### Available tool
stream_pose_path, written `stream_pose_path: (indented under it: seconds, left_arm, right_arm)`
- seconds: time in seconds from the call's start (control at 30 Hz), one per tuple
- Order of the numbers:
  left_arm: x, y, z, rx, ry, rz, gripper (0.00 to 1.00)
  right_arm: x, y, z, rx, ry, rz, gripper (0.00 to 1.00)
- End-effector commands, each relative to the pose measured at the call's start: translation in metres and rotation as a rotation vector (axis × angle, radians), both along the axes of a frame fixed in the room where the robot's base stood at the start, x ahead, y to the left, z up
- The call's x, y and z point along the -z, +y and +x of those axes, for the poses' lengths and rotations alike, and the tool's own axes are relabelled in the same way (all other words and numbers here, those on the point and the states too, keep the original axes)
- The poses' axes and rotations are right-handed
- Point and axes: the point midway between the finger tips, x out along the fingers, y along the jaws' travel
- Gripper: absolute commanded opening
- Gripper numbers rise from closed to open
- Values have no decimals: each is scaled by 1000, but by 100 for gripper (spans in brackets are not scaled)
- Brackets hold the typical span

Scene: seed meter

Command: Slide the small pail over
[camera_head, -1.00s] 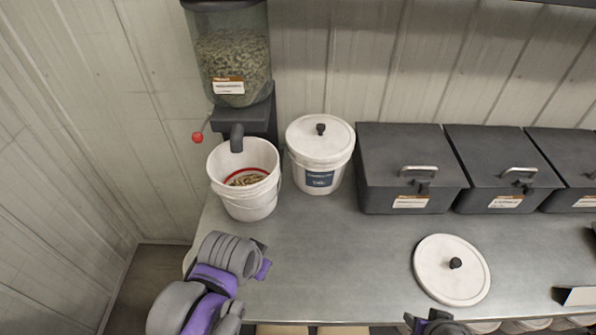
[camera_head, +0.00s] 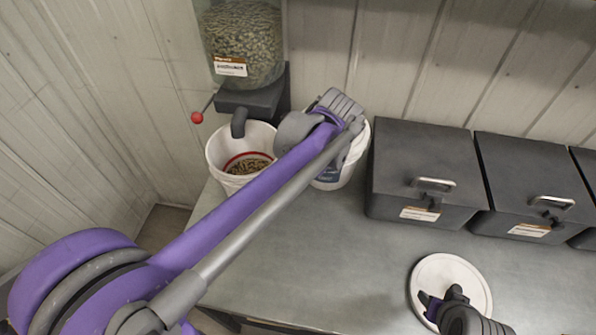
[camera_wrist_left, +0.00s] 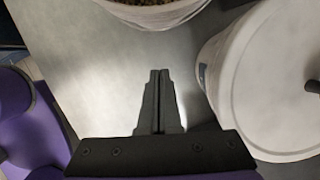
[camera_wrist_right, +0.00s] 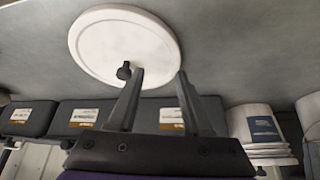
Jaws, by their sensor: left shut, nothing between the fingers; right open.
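The open white pail (camera_head: 222,160), with pellets and a red line inside, stands under the dispenser spout; its rim edge shows in the left wrist view (camera_wrist_left: 160,14). A lidded white pail (camera_head: 331,179) with a blue label stands to its right, partly hidden by my left arm; its lid fills the right of the left wrist view (camera_wrist_left: 275,85). My left gripper (camera_wrist_left: 159,75) is shut and empty, in the space between both pails. My right gripper (camera_wrist_right: 159,76) is open at the loose white lid (camera_head: 428,268); the lid's black knob (camera_wrist_right: 124,71) shows near one fingertip.
The pellet dispenser (camera_head: 240,45) with its red-knobbed lever (camera_head: 197,118) is at the back left wall. Dark bins (camera_head: 425,170) with handles line the back right. The grey bench (camera_head: 320,250) is clear in front of the pails.

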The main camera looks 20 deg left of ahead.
Motion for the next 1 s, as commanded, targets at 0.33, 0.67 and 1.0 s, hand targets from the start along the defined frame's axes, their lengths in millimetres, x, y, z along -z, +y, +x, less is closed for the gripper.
stream_pose_path:
  seconds: [0.33,0.67,1.0]
  left_arm:
    - [73,22,0,-3,0,-1,0]
    - [70,59,1,-4,-2,-1,0]
    - [70,61,1,-3,-2,-1,0]
  right_arm:
    - [5,0,-2,0,4,0,50]
    - [-6,0,3,0,-5,0,50]
    - [-6,0,2,0,-5,0,50]
